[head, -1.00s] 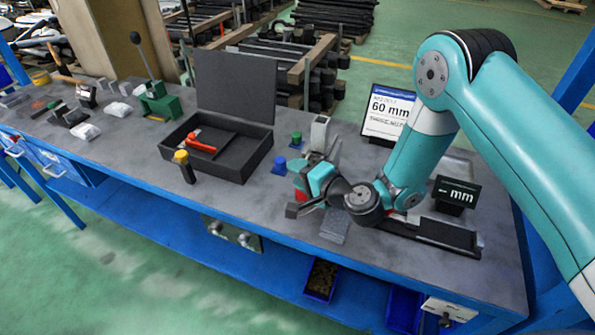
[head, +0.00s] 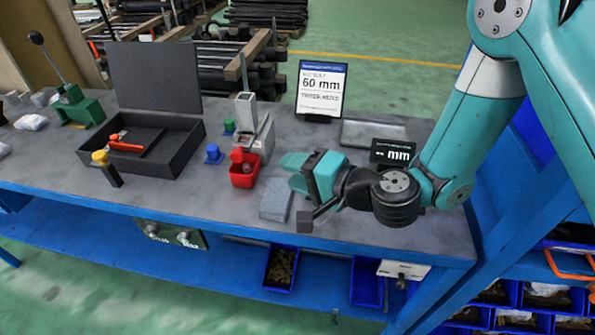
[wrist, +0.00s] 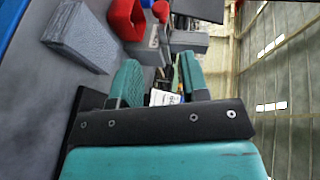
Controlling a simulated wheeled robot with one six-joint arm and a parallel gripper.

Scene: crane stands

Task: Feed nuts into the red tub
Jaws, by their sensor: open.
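The red tub (head: 244,170) stands on the bench in front of a grey feeder (head: 246,112) with an upright hollow tower. A red round knob shows just above the tub, and the tub's contents cannot be made out. The tub also appears at the top of the wrist view (wrist: 122,20). My gripper (head: 297,172) is to the right of the tub, apart from it, above the bench. Its teal fingers (wrist: 160,82) are spread in the wrist view with nothing held between them. No loose nuts can be made out on the bench.
A grey block (head: 276,199) lies below and left of my gripper. Blue (head: 213,154) and green (head: 229,127) knobbed pieces stand left of the feeder.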

